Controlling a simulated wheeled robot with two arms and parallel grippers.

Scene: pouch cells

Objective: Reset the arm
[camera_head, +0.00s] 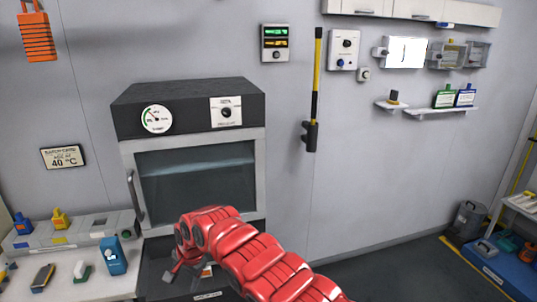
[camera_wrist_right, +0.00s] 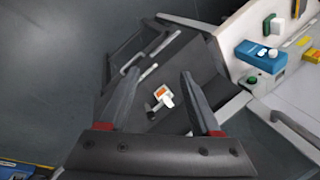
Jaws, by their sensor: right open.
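My right arm (camera_head: 265,265) is red and segmented and reaches in from the bottom of the head view. Its gripper (camera_head: 187,275) is in front of the lower part of the oven, partly hidden by the arm's own end. In the right wrist view the gripper (camera_wrist_right: 158,82) has its two dark fingers spread apart with nothing held. A small white item with an orange label (camera_wrist_right: 162,95) shows beyond the fingers, on a dark surface; I cannot tell how far away it is. My left gripper is not in view.
A vacuum oven (camera_head: 195,175) with a closed glass door stands at the wall. A bench with a blue device (camera_head: 112,257) and small bottles is on its left. The floor (camera_head: 385,265) to the right is clear up to a blue cart (camera_head: 505,268).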

